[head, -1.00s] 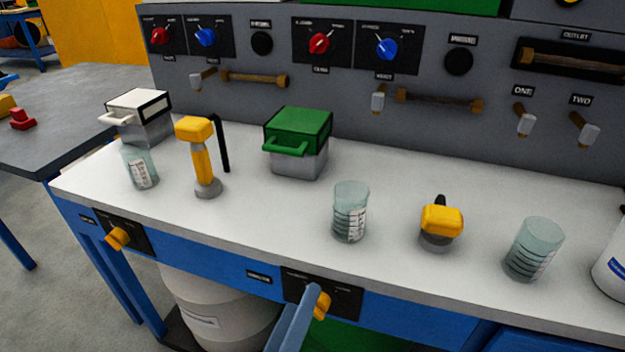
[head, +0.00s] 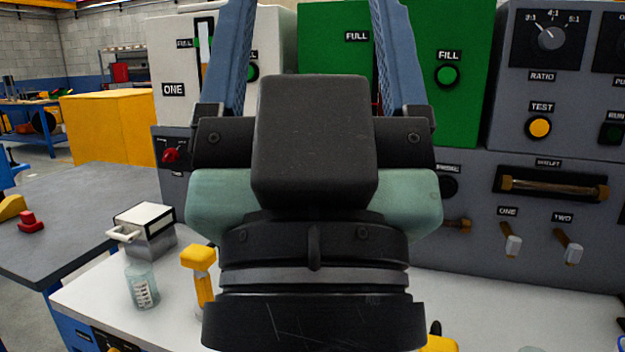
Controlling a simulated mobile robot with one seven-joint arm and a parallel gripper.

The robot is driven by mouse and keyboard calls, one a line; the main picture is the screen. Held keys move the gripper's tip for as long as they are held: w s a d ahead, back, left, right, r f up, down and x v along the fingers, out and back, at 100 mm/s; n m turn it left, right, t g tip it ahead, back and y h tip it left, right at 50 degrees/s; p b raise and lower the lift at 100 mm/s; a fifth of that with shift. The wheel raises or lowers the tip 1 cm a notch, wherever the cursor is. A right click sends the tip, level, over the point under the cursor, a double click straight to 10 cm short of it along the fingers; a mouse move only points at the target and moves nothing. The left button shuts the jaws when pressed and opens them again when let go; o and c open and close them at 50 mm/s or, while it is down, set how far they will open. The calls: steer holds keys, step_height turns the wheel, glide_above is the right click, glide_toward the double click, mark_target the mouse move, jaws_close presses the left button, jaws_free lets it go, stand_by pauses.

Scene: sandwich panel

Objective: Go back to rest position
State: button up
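My gripper (head: 313,25) fills the middle of the head view, large and close to the camera. Its two blue fingers point up and stand wide apart, reaching the top edge of the picture. Nothing shows between them except the panel behind, so it is open and empty. The dark wrist below it hides the middle of the bench and part of the panel.
The white bench top (head: 95,290) carries a white-lidded box (head: 150,235), a clear beaker (head: 141,283) and a yellow-handled tool (head: 200,270) at left. The grey panel (head: 470,270) with switches stands behind. A dark table (head: 75,215) is at far left.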

step_height(320, 180, up, 30)
steer(key=p, duration=2.7)
steer(key=shift+f+p, duration=0.15)
steer(key=shift+p, duration=0.25)
